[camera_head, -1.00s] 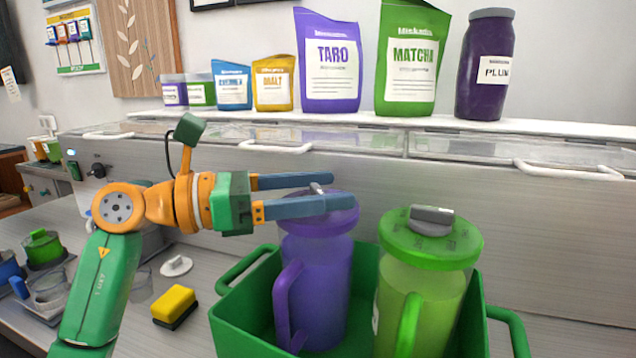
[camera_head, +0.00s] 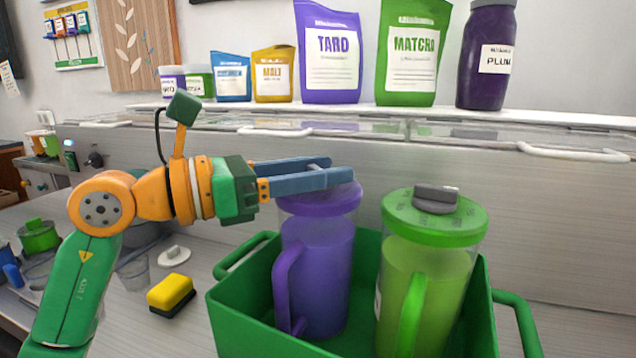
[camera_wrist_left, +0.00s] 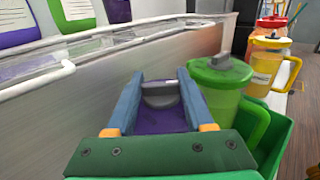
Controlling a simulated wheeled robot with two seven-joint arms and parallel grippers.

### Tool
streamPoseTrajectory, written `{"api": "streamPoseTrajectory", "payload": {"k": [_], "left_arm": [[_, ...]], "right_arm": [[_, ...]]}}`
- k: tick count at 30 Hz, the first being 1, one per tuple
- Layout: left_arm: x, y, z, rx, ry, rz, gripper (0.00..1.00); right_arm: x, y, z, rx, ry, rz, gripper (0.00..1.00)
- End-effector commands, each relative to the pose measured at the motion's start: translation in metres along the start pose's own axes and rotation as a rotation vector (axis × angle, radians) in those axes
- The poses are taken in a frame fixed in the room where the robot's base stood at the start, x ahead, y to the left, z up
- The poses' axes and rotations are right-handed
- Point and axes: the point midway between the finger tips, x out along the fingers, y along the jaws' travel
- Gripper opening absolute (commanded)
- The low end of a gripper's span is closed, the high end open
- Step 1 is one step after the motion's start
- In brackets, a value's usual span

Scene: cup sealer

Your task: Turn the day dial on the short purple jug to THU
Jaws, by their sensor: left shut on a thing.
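The purple jug (camera_head: 320,275) stands upright in a green crate (camera_head: 245,335), its handle toward me. Its purple lid (camera_head: 335,203) is partly covered by my left gripper (camera_head: 338,171), which reaches in from the left. In the left wrist view, the grey day dial (camera_wrist_left: 160,92) sits between the blue fingertips (camera_wrist_left: 160,85) on the purple lid (camera_wrist_left: 160,118). The left gripper is shut on the dial. In the head view the fingers mostly hide the dial. I cannot read the day markings. My right gripper is not in view.
A green jug (camera_head: 425,280) with a grey dial (camera_head: 436,199) stands close on the right in the same crate. A metal cabinet front (camera_head: 560,240) rises behind. A yellow sponge (camera_head: 171,293) and a white lid (camera_head: 173,256) lie left of the crate.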

Motion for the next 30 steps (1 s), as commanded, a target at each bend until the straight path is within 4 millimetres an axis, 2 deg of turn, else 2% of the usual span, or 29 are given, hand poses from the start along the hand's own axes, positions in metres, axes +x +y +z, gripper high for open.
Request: {"api": "streamPoseTrajectory", "payload": {"k": [1, 15, 21, 30], "left_arm": [[-0.001, -0.001, -0.006, 0.009, 0.001, 0.037, 0.00], [0.000, -0.002, -0.005, 0.008, -0.002, 0.438, 0.00], [0.000, -0.001, -0.003, 0.004, -0.002, 0.563, 0.00], [0.000, 0.000, -0.002, 0.000, 0.001, 0.667, 0.00]], "right_arm": [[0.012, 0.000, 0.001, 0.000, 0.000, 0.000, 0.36], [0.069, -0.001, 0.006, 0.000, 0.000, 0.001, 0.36], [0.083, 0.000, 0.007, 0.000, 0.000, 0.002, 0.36], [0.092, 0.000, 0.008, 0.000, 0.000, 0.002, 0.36]]}}
